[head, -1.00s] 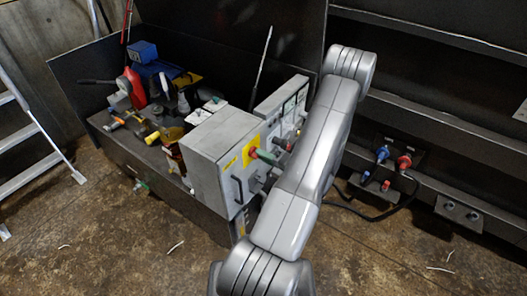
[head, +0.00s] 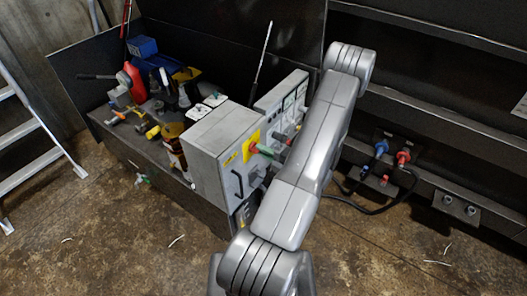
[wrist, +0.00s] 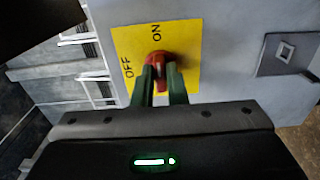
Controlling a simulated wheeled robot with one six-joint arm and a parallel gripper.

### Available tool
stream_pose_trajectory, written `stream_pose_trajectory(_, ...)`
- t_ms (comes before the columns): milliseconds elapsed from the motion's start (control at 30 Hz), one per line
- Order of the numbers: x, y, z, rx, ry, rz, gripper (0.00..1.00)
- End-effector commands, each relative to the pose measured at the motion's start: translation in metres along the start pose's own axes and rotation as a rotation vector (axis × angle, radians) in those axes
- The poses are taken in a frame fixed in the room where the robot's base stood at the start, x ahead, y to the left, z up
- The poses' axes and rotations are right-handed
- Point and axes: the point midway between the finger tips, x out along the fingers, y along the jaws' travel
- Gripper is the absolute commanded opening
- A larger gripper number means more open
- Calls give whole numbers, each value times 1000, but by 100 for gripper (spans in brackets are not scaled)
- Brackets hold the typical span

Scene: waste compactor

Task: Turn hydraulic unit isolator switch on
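The isolator switch, a red rotary knob (wrist: 158,63) on a yellow plate (wrist: 188,42) marked OFF and ON, is in the middle of the wrist view. Its plate is on the front of a grey cabinet (head: 207,165) in the head view. My gripper (wrist: 161,76) has two green fingers at the knob, one on each side of its handle, and looks shut on it. In that view OFF is left of the knob and ON is above it. The fingers hide part of the handle, so I cannot tell exactly which mark it points to.
A black handle (head: 237,186) is on the cabinet front. A bench behind holds a blue box (head: 143,47), a red jack (head: 134,82) and loose tools. Blue and red plugs (head: 403,157) with cables are at the right. A ladder (head: 45,150) stands at the left; open floor lies in front.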

Motion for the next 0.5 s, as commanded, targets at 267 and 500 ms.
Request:
stream_pose_trajectory(267,0,0,0,0,0,0,34)
stream_pose_trajectory(500,-7,0,0,0,-1,0,34)
